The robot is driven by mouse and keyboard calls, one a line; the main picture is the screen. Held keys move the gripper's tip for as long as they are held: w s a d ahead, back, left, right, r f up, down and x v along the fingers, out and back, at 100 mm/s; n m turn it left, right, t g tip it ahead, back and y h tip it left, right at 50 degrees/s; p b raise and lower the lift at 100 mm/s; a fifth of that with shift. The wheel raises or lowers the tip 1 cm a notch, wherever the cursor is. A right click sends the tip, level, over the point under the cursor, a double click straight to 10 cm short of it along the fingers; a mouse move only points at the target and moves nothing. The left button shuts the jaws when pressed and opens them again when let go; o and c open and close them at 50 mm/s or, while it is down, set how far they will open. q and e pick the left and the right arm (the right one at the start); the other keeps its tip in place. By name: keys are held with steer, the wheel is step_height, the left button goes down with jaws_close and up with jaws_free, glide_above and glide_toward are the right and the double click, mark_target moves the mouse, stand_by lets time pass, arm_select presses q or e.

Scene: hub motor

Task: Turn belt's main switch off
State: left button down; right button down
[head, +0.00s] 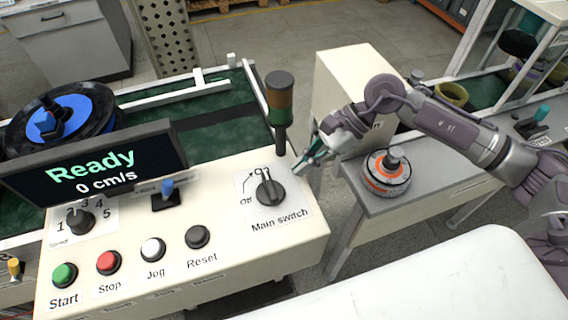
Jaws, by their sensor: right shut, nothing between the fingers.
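The belt's main switch (268,190) is a dark rotary knob on the white control panel (215,275). Its "Off" mark is at the left and another symbol is above it. The knob's ridge appears to point up, near the upper symbol, not at "Off". The display (95,165) reads "Ready" and "0 cm/s". My right gripper (303,168) is shut and empty, just right of and above the knob, apart from it. My left gripper is out of view.
A signal lamp post (280,105) stands behind the switch, close to my right gripper. Start, Stop, Jog and Reset buttons (197,237) line the panel front. An orange-ringed motor (388,175) sits on the grey table at right. A green belt (215,125) runs behind the panel.

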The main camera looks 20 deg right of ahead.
mark_target(280, 178)
steer(key=a+p, duration=0.1)
steer(key=a, duration=0.2)
steer(key=shift+a+p, duration=0.3)
steer(key=shift+a+f, duration=0.1)
steer(key=shift+a, duration=0.25)
steer(key=shift+f+b, duration=0.15)
steer(key=shift+b, duration=0.15)
steer(key=b, duration=0.3)
steer(key=shift+w+a+f, duration=0.2)
steer(key=shift+w, duration=0.1)
steer(key=shift+w+r+b, duration=0.1)
steer(key=shift+r+b, duration=0.05)
steer(key=shift+b, duration=0.15)
steer(key=shift+a+r, duration=0.1)
steer(key=shift+r, duration=0.1)
